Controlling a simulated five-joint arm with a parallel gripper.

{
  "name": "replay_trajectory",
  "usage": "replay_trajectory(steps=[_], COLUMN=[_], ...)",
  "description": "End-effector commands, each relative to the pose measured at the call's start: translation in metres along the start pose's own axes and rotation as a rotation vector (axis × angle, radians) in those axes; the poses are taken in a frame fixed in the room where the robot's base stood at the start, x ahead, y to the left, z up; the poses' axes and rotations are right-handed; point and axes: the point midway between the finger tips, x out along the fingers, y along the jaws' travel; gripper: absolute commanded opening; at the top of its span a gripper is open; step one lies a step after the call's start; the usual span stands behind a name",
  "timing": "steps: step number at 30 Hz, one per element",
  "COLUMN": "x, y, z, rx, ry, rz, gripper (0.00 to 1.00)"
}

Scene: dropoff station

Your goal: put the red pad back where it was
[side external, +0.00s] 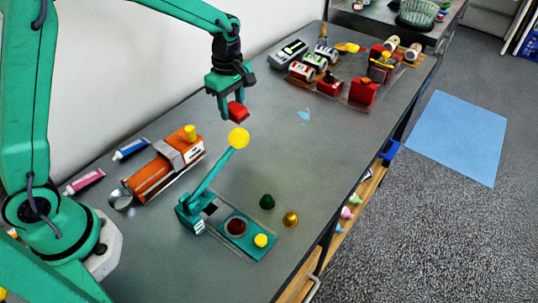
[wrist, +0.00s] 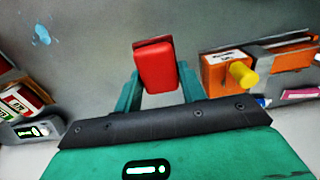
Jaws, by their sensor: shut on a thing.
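The red pad (side external: 237,111) is a small red block held in the air over the table. My gripper (side external: 231,96), with green fingers, is shut on it. In the wrist view the red pad (wrist: 155,68) sits between the two fingers of my gripper (wrist: 157,88), tilted slightly, its dark top edge showing. In the side view it hangs just above and behind a yellow disc (side external: 239,138) at the end of a green lever. Whether the pad touches the disc cannot be told. The spot the pad came from is not clear in these frames.
An orange device (side external: 160,178) with a yellow knob lies left of the lever. A green panel (side external: 262,253) with a dark round and a yellow button lies in front. Red boxes (side external: 362,91) and cans stand on trays at the back right. The middle right of the table (side external: 300,150) is mostly clear.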

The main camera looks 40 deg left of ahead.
Motion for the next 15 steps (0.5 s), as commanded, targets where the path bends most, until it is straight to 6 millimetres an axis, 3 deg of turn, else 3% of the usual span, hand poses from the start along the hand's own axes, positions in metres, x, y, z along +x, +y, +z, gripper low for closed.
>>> replay_trajectory(steps=[8,15], x=[0.002,0.027], y=[-0.001,-0.002], z=[-0.004,-0.004], rx=[-0.029,-0.027], ry=[0.0,0.0], rz=[0.0,-0.004], gripper=[0.19,0.19])
